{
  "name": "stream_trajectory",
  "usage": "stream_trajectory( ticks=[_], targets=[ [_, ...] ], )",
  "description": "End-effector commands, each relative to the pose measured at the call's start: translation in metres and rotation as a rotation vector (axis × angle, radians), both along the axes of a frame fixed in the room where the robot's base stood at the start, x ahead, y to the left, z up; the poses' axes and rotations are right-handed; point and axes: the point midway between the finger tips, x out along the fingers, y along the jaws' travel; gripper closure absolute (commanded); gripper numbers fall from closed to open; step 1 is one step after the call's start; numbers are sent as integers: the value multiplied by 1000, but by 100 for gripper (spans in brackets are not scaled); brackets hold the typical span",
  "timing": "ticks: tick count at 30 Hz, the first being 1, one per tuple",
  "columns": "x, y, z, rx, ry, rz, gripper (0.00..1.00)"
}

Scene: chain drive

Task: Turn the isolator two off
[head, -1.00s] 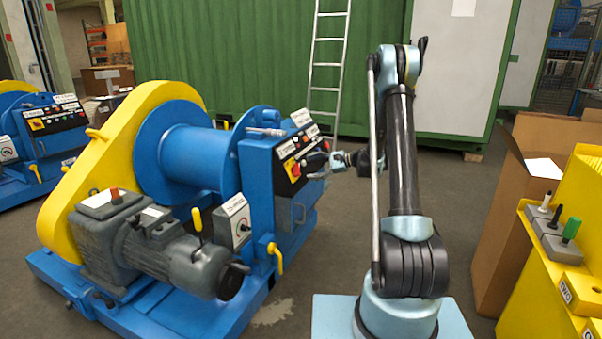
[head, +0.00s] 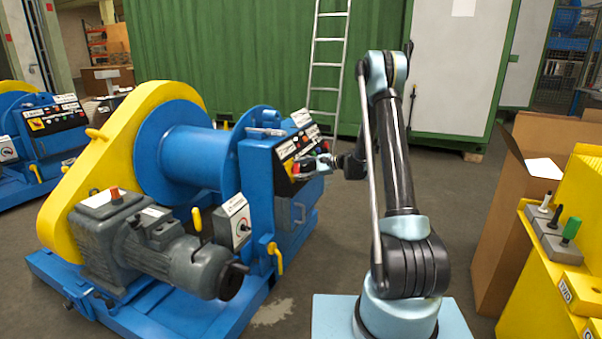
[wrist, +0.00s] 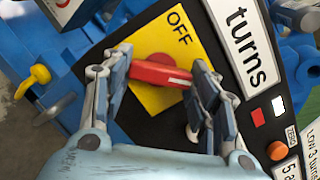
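A red isolator handle (wrist: 160,74) sits on a yellow plate marked OFF (wrist: 177,30) in the wrist view. The handle lies crosswise, slightly tilted, below the OFF word. My gripper (wrist: 163,66) is open, with one finger beyond each end of the handle. I cannot tell whether either finger touches it. In the head view my gripper (head: 312,165) is at the sloped control panel (head: 298,146) of the near blue winch (head: 258,180) and hides most of the handle there.
The panel carries a "turns" label (wrist: 244,38) and an orange button (wrist: 277,150) to the right of my gripper. A second winch (head: 38,140) with a similar panel stands at far left. A cardboard box (head: 520,210) and yellow stand (head: 560,260) are at right.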

Motion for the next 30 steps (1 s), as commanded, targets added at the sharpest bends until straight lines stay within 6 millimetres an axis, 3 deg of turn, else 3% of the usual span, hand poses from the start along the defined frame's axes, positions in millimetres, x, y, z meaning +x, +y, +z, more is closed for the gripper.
stream_trajectory(
  ticks=[14,30],
  targets=[
    [0,0,0,-23,-60,34,70],
    [0,1,1,-161,-442,239,70]
  ],
)
